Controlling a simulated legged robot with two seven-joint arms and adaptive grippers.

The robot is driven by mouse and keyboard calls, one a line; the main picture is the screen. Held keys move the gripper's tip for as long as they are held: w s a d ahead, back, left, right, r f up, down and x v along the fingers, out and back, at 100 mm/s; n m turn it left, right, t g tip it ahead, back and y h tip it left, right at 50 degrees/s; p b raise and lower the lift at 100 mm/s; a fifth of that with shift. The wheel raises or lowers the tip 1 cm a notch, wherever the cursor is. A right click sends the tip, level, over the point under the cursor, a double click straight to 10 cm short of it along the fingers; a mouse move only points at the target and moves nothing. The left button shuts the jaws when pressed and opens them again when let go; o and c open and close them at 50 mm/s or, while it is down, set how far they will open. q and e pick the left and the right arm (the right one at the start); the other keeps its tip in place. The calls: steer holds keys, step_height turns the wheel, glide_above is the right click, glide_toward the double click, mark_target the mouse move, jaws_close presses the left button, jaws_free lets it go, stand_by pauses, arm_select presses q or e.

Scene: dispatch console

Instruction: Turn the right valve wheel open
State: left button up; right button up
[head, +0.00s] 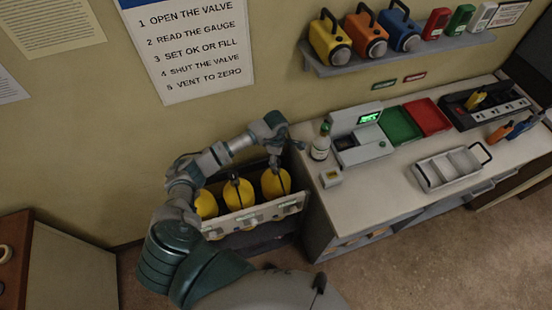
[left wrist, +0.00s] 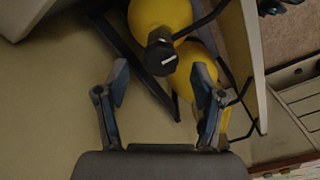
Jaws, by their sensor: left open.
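In the head view, yellow cylinders stand in a rack below the wall sign: the left (head: 206,206), middle (head: 238,195) and right (head: 276,184). The right one's valve wheel is too small to make out beside my arm. My left gripper (head: 291,144) is above the rack's right end. In the left wrist view its two fingers (left wrist: 161,72) are spread wide with nothing gripped. A dark knob with a pale mark (left wrist: 160,54), on a yellow cylinder (left wrist: 155,14), shows between and beyond the fingertips. Another yellow cylinder (left wrist: 196,68) is partly behind one finger. My right gripper is out of view.
The rack's pale front panel (head: 262,216) stands before the cylinders. A lantern shelf (head: 400,55) hangs on the wall.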

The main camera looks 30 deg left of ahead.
arm_select(q)
steer(key=shift+a+f, duration=0.1)
steer(key=shift+f, duration=1.05)
steer(key=c, duration=1.1)
steer(key=shift+c, duration=0.2)
